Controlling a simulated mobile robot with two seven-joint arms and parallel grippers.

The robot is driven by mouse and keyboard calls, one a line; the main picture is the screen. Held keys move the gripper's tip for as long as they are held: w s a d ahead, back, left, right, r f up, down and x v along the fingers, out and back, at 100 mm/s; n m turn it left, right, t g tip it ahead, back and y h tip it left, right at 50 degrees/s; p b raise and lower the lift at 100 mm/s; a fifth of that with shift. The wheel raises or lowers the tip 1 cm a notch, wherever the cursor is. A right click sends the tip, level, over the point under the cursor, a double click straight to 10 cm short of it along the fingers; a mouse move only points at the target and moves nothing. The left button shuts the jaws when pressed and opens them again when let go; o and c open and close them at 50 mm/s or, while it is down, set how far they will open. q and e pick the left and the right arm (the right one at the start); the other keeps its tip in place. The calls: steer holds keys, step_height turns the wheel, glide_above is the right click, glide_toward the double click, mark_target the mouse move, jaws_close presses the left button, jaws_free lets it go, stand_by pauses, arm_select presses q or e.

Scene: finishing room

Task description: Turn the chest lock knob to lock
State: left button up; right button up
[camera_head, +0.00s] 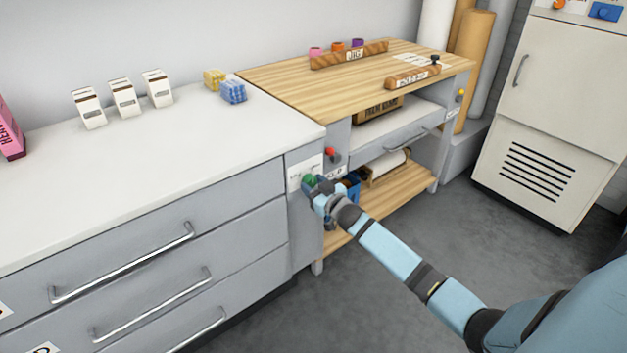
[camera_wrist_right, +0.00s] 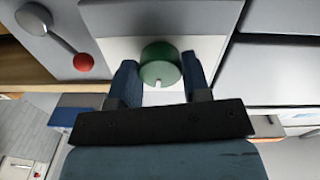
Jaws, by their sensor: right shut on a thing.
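The chest lock knob is a round green knob (camera_wrist_right: 159,66) with a small white mark on its edge. It sits on a white plate (camera_wrist_right: 108,50) on the grey side panel of the drawer chest (camera_head: 303,200). In the wrist view my right gripper (camera_wrist_right: 157,82) has one finger on each side of the knob and is shut on it. In the head view the right gripper (camera_head: 314,187) reaches the chest corner and partly covers the green knob (camera_head: 310,180). My left gripper is not in view.
A lever with a red ball (camera_wrist_right: 83,62) is close beside the knob; its red end also shows in the head view (camera_head: 330,152). A wooden workbench (camera_head: 290,75) stands to the right. White boxes (camera_head: 123,97) stand on the chest top. Open floor lies in front.

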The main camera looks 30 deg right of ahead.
steer(key=n+p, duration=0.1)
steer(key=n, duration=0.2)
steer(key=shift+n, duration=0.9)
steer(key=n, duration=0.3)
steer(key=shift+n+p, duration=0.3)
steer(key=shift+p, duration=0.1)
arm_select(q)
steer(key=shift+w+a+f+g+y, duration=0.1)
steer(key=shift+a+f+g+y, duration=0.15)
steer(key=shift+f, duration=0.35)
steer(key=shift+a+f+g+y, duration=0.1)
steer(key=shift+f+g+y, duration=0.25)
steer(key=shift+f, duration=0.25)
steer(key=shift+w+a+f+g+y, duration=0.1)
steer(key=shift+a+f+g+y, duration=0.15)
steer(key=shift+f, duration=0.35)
arm_select(e)
steer(key=shift+n, duration=1.3)
steer(key=shift+d+y, duration=0.1)
steer(key=shift+y, duration=0.2)
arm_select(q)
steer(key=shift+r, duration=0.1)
arm_select(e)
steer(key=shift+n, duration=0.3)
steer(key=o, duration=0.9)
